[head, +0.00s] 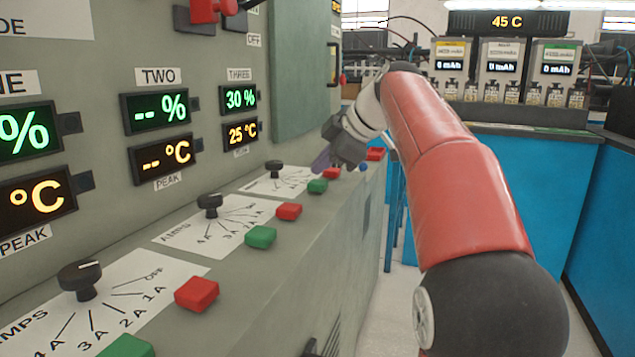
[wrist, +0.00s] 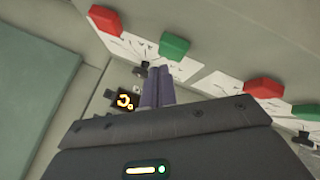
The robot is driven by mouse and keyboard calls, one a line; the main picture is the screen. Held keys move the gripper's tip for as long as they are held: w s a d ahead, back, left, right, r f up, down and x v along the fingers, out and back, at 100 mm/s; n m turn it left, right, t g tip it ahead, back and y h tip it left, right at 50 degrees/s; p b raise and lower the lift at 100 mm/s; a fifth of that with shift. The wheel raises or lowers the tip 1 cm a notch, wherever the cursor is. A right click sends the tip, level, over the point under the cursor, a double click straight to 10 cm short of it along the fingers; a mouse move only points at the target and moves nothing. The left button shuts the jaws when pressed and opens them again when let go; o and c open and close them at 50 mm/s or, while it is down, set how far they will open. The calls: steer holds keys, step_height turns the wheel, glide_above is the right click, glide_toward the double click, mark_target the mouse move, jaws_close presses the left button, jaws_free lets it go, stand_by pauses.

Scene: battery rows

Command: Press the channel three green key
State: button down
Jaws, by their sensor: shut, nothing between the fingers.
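The channel three green key (head: 317,186) sits on the sloped console under the THREE column, beside a dark knob (head: 274,168). It also shows in the wrist view as the green block (wrist: 175,46) just beyond my fingertips. My gripper (head: 320,163) is shut and empty, with its purplish fingers above the green key and apart from it in the head view. In the wrist view the closed fingers (wrist: 158,84) end short of the key, which is fully visible there. A red key (wrist: 107,19) lies on the far side of it.
Channel two's green key (head: 260,237) and red key (head: 289,211) are nearer along the same ledge. Channel one's red key (head: 197,293) is nearer still. The upright panel with lit displays (head: 241,98) rises close on the left. A blue cabinet (head: 530,200) stands at right.

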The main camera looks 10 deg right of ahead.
mark_target(323, 183)
steer(key=shift+f+b, duration=0.4)
steer(key=shift+f, duration=0.05)
steer(key=shift+f+b, duration=0.35)
steer(key=shift+f, duration=0.05)
stand_by(0.7)
steer(key=shift+r, duration=0.1)
steer(key=shift+r+p, duration=0.75)
steer(key=shift+p, duration=0.05)
step_height(323, 183, up, 5)
steer(key=p, duration=0.4)
steer(key=shift+p, duration=0.4)
stand_by(0.3)
